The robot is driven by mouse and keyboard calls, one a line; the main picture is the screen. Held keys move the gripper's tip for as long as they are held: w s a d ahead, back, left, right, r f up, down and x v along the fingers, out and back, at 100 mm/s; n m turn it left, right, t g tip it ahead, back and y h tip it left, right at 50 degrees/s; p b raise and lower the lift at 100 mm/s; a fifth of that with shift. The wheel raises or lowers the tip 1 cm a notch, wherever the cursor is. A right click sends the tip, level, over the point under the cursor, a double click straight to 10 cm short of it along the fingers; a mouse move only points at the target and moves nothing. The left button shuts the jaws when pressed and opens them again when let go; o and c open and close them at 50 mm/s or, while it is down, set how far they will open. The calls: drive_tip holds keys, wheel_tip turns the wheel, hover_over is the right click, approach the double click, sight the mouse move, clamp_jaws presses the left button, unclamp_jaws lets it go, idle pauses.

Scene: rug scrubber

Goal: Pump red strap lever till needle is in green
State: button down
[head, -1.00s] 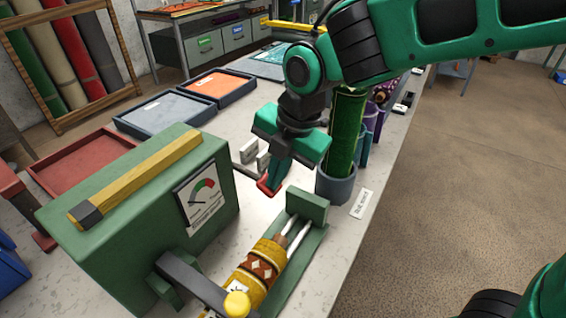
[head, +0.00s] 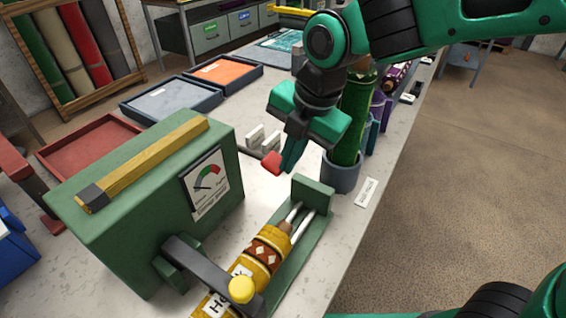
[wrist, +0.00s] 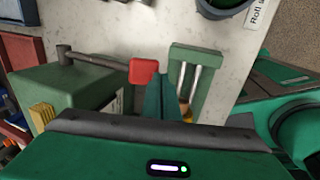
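The lever's red end (head: 272,162) sticks out beyond the far right side of the green box; in the wrist view the red end (wrist: 143,70) sits on a dark bar running left to a pivot. My gripper (head: 289,160) has its fingers together, with the red end just beside the tips, not between them. The wrist view shows the fingers (wrist: 165,98) right of the red end; I cannot tell whether they touch. The gauge (head: 206,183) on the green box (head: 150,215) has green and red bands; its needle is too small to read surely.
A yellow patterned roll (head: 262,257) lies in a green frame (head: 313,192) with two metal rods in front of the box. A green roll (head: 352,120) stands in a grey cup (head: 341,175) close behind my gripper. Trays (head: 170,104) lie farther back.

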drive_tip(key=s+d+v, duration=0.1)
drive_tip(key=d+v, duration=0.1)
drive_tip(key=v, duration=0.8)
drive_tip(key=shift+s+d, duration=0.1)
drive_tip(key=shift+d, duration=0.05)
drive_tip(key=d+f+m+h, duration=0.1)
drive_tip(key=d+f+m, duration=0.2)
drive_tip(key=d+m, duration=0.8)
drive_tip(key=d+f+m+h, duration=0.1)
drive_tip(key=d+f+m, duration=0.3)
drive_tip(key=d+m, duration=0.65)
drive_tip(key=s+d+f+m, duration=0.3)
drive_tip(key=s+d+m, duration=0.3)
drive_tip(key=d+m, duration=0.1)
drive_tip(key=s+d+f+m+g, duration=0.1)
drive_tip(key=s+d+f+m, duration=0.2)
drive_tip(key=s+d+m, duration=0.3)
drive_tip(key=shift+d+m+g, duration=0.3)
drive_tip(key=shift+d+m, duration=0.65)
drive_tip(key=shift+d, duration=0.2)
drive_tip(key=shift+f, duration=0.1)
